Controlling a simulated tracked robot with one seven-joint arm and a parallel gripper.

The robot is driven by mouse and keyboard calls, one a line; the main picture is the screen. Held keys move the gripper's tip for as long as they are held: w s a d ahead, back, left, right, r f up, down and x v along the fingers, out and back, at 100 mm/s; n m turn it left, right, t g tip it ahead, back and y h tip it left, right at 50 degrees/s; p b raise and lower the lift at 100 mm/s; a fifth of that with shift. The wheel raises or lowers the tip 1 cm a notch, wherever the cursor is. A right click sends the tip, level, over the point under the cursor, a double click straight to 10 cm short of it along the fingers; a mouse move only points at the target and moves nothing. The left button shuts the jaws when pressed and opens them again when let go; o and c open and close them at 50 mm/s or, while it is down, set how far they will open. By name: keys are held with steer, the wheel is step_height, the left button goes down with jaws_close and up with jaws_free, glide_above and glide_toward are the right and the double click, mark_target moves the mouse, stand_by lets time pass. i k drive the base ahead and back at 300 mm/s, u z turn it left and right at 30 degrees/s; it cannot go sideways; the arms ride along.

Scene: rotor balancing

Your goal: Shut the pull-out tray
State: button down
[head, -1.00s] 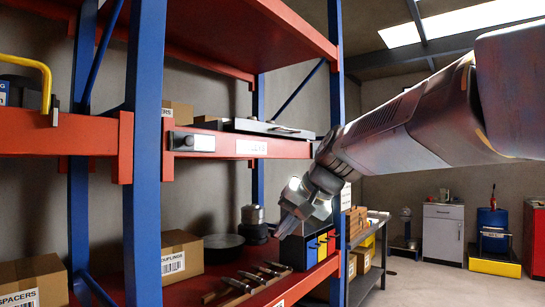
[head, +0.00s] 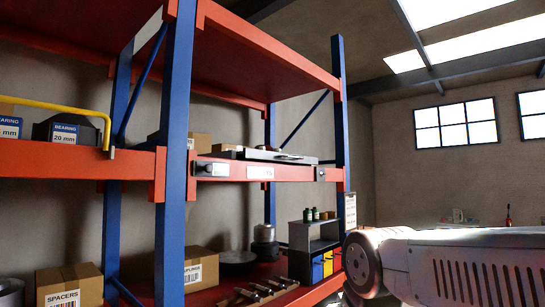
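A flat grey tray (head: 262,155) lies at the middle level of the rack's right bay, just above the red front beam (head: 235,170). A small dark object sits on top of it near its right end. I cannot tell how far the tray stands out past the beam. My gripper is not in view; only a thick link of my arm shows at the lower right, to the right of the rack.
A small dark cabinet (head: 298,237) with yellow and blue fronts stands on the lower shelf, right of a cardboard box (head: 190,270). A blue upright (head: 173,150) divides the bays. A yellow rail (head: 60,106) crosses the left bay.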

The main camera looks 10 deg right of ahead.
mark_target(247, 154)
steer(key=z, duration=0.25)
steer(key=i, duration=1.05)
steer(key=u, duration=0.2)
